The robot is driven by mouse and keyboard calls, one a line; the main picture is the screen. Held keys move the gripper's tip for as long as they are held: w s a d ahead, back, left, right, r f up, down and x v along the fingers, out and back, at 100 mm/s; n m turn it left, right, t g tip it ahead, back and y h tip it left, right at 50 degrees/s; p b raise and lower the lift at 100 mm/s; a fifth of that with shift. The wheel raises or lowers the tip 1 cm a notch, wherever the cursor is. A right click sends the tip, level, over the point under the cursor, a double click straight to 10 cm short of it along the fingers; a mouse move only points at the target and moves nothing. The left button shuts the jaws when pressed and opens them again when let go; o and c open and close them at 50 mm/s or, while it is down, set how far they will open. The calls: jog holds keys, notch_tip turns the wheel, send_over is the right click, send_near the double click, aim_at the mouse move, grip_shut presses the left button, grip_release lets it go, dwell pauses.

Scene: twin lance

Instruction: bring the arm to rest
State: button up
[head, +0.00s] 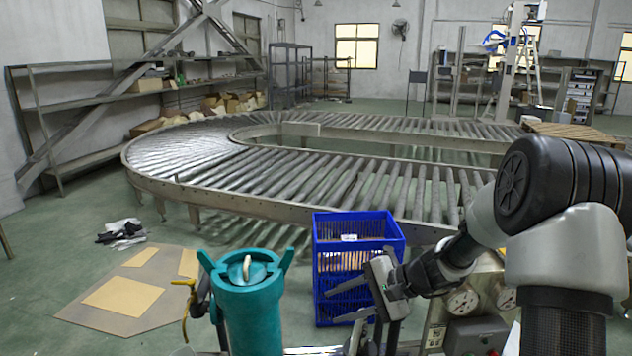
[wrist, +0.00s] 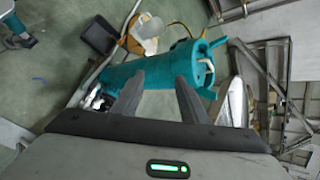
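My gripper (head: 332,306) is on the right side of the head view, its fingers pointing left towards a teal cylinder (head: 252,310). In the wrist view my gripper (wrist: 160,82) shows two dark fingers held apart with nothing between their tips. The teal cylinder (wrist: 160,62) lies beyond the fingertips in that view; I cannot tell the exact gap. My arm (head: 560,220) is bent and reaches in from the right edge.
A stack of blue crates (head: 325,228) stands just behind my gripper. A curved roller conveyor (head: 300,185) fills the middle. Pressure gauges (head: 463,301) sit below my arm.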

jog(key=s+d+r+n+g+h+p, duration=0.15)
jog(key=s+r+n+h, duration=0.45)
jog(key=s+r, duration=0.95)
jog(key=s+d+r+n+t+h, duration=0.1)
jog(key=s+d+r+n+h, duration=0.1)
jog(key=s, duration=0.4)
jog(key=s+d+r+n+t+h+p, duration=0.1)
jog(key=s+d+r+n+t, duration=0.1)
jog(key=s, duration=0.4)
jog(key=d+r, duration=0.1)
jog(key=d, duration=0.1)
jog(key=shift+s+d+r+n+h, duration=0.25)
jog(key=shift+d+r+n+h, duration=0.05)
jog(key=shift+d+r+h, duration=0.1)
